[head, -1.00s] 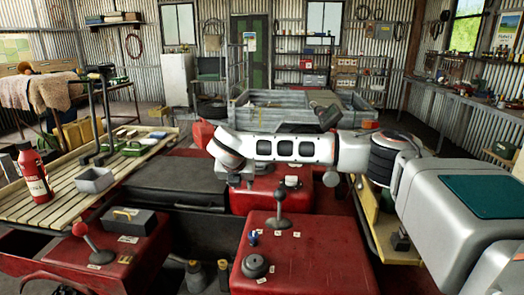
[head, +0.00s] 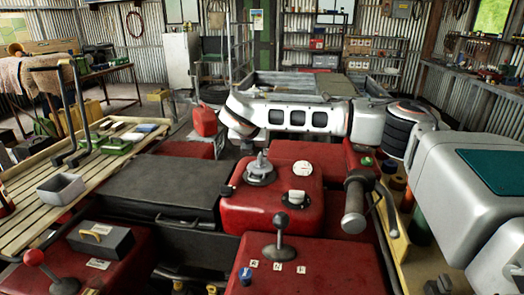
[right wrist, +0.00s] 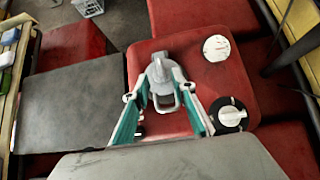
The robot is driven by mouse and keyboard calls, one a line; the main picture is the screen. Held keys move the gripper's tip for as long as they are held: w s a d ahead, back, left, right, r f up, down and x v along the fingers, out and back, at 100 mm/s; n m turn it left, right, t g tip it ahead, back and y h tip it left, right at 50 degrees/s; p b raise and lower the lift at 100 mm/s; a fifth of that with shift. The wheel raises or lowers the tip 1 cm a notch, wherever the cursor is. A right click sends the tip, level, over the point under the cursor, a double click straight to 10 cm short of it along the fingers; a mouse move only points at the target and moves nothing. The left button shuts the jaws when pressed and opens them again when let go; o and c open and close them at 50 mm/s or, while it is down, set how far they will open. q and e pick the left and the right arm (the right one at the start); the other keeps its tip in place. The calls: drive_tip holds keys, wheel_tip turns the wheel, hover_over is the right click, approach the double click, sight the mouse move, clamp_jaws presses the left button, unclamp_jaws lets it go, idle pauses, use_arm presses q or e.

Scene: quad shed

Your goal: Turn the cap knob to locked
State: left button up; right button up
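A grey cap knob (head: 261,170) with a raised grip and round base sits on a red tank in the head view. It also shows in the right wrist view (right wrist: 161,74), ahead of my fingers. My right gripper (right wrist: 155,90) is open and empty, its green-padded fingers spread to either side of the knob's near loop. I cannot tell whether either finger touches it. In the head view, my right arm reaches across from the right behind the knob; the fingertips are not clear there. My left gripper is not in view.
A white dial (right wrist: 216,48) and a black-and-white knob (right wrist: 230,115) sit close to the right on the same tank. A black seat (head: 165,184) lies to the left. A lever (head: 282,240) and a thick grey handle (head: 355,205) stand nearer.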

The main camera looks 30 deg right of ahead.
sight(260, 155)
drive_tip(key=shift+x, duration=3.85)
clamp_jaws()
